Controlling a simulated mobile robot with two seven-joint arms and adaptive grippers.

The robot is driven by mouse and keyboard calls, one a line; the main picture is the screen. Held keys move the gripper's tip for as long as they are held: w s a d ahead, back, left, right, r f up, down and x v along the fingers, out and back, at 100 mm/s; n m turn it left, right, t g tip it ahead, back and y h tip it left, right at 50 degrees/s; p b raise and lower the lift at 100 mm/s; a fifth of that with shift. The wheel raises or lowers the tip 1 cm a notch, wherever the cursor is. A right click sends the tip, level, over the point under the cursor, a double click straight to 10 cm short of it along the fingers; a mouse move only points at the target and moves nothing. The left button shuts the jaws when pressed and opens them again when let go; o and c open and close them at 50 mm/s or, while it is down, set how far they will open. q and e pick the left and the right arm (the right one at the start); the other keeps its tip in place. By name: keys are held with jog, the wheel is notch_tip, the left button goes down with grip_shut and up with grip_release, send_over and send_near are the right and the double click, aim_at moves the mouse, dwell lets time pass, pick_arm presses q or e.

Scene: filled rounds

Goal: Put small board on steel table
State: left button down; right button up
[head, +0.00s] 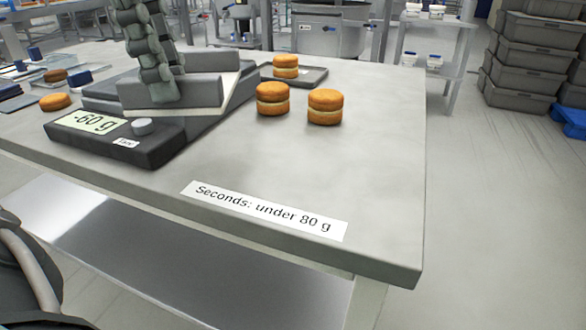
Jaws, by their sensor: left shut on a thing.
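The steel table (370,180) fills the middle of the head view, with a label on its front edge reading "Seconds: under 80 g". My left gripper (165,98) points down over the scale, left of the table's middle. It is shut on a grey, slab-like piece, which looks to be the small board (203,94). The fingers cover part of it. I cannot tell whether it touches the scale beneath. My right gripper is not in view.
The dark scale (103,147) reads -60 g. Two filled rounds (272,98) (325,106) stand right of it. More rounds lie at the left. The table's front right is clear.

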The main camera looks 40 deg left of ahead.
pick_arm(q)
jog(key=w+d+f, duration=0.2)
jog(key=d, duration=0.1)
jog(key=w+d+f, duration=0.2)
jog(key=d, duration=0.1)
jog(key=w+d+f, duration=0.1)
jog(key=d+f, duration=0.1)
jog(key=d, duration=0.1)
jog(key=shift+w+f, duration=0.25)
jog(key=shift+w, duration=0.15)
notch_tip(320, 180, down, 4)
jog(key=shift+f+b, duration=0.1)
jog(key=shift+b, duration=0.25)
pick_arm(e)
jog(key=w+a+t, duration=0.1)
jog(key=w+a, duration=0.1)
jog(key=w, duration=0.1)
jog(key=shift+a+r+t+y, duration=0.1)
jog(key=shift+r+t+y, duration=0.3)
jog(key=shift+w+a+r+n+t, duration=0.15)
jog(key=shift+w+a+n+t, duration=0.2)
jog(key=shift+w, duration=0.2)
pick_arm(q)
jog(key=c, duration=1.8)
grip_release()
jog(key=o, duration=0.3)
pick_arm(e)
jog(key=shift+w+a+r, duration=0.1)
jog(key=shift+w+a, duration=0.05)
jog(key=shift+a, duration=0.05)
